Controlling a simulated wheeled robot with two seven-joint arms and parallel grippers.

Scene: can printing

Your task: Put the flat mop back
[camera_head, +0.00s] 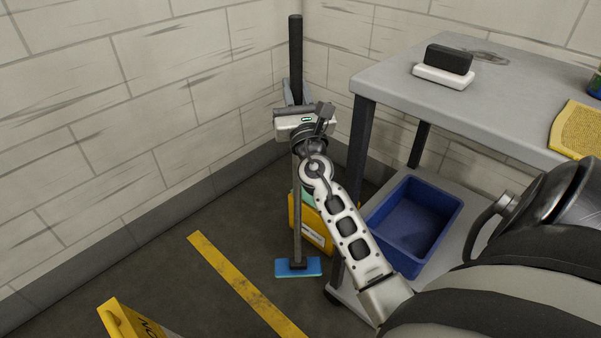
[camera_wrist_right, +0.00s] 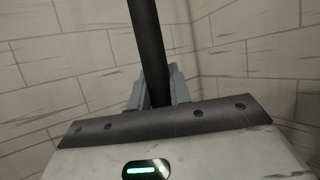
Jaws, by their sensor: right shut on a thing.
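The flat mop has a long upright pole with a black upper grip (camera_head: 296,50) and a blue flat head (camera_head: 299,268) low at the floor, near the wall corner. My right gripper (camera_head: 291,97) is shut on the mop's pole, at the lower part of the black grip. In the right wrist view the dark pole (camera_wrist_right: 148,45) rises between the two grey fingers (camera_wrist_right: 159,88), tilted slightly. Whether the head touches the floor is hard to tell. My left gripper is in neither view.
A grey table (camera_head: 395,85) stands at the right, bearing a black-and-white block (camera_head: 447,66) and a yellow sponge-like pad (camera_head: 577,131). A blue bin (camera_head: 413,225) sits on its lower shelf. A yellow container (camera_head: 316,228) stands behind the mop. A yellow sign (camera_head: 118,320) is front left.

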